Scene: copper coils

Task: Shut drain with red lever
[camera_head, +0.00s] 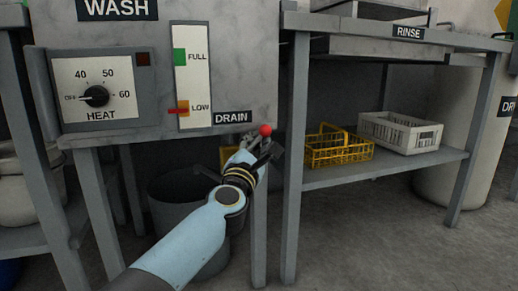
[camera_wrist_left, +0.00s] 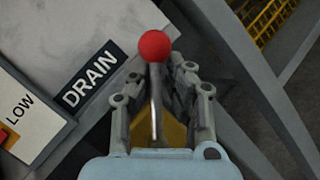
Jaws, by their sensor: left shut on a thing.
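The drain lever has a red ball (camera_head: 265,130) on its end, just right of the DRAIN label (camera_head: 232,117) on the wash unit. In the left wrist view the red ball (camera_wrist_left: 154,46) tops a thin metal rod (camera_wrist_left: 156,105). My left gripper (camera_head: 255,145) is at the lever, below and around it. In the left wrist view its fingers (camera_wrist_left: 158,75) stand on both sides of the rod, just under the ball, and are shut on the lever. A yellow part (camera_wrist_left: 173,131) shows behind the rod, partly hidden by the fingers. My right gripper is not in view.
A grey bin (camera_head: 170,200) stands under the wash unit, partly behind my left arm. To the right, a rinse table (camera_head: 296,150) has a lower shelf (camera_head: 330,177) with a yellow basket (camera_head: 338,148) and a white basket (camera_head: 400,132). Its grey leg is close to my gripper.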

